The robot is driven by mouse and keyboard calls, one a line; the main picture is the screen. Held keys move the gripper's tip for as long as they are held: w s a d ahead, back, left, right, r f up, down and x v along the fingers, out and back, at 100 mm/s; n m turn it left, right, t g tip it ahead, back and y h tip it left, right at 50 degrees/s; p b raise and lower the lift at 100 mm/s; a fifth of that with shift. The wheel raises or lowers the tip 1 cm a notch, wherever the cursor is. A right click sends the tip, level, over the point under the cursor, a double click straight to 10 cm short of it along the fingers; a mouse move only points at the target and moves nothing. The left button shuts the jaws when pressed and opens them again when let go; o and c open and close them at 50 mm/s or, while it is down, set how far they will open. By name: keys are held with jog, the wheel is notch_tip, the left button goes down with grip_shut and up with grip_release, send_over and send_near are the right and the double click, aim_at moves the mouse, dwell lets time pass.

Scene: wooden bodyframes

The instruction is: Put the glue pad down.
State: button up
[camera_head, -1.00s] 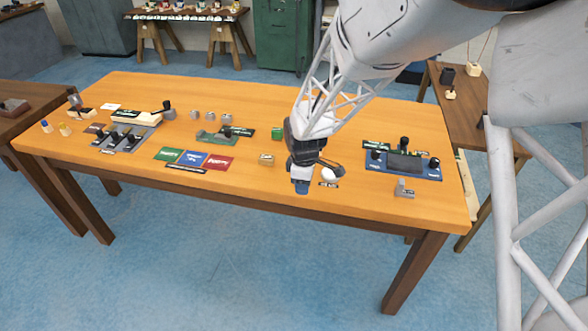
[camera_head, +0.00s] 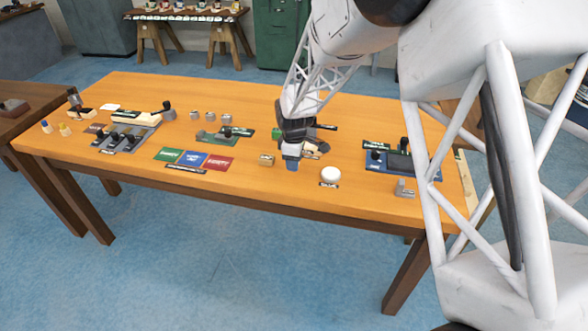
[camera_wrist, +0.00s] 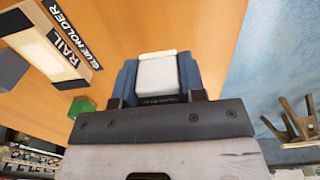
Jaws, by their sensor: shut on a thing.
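My gripper (camera_head: 292,164) is low over the front middle of the table, fingers pointing down. In the wrist view, its two blue fingers (camera_wrist: 158,78) are shut on a pale, white-grey block (camera_wrist: 158,74), which I take to be the glue pad. A dark marking shows at its near edge. In the head view the pad is hidden or too small to make out. I cannot tell whether it touches the wooden tabletop (camera_head: 235,188).
A white round piece (camera_head: 330,174) stands right of my gripper, with a black label in front. A green block (camera_wrist: 80,107) is near. Red, blue and green mats (camera_head: 193,159) lie left. Bare wood lies in front.

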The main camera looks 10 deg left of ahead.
aim_at(294, 174)
jog(key=shift+f, duration=0.1)
jog(key=shift+f, duration=1.65)
jog(key=shift+f, duration=0.1)
jog(key=o, duration=1)
jog(key=shift+c, duration=0.2)
notch_tip(294, 174, up, 12)
jog(key=shift+r, duration=0.1)
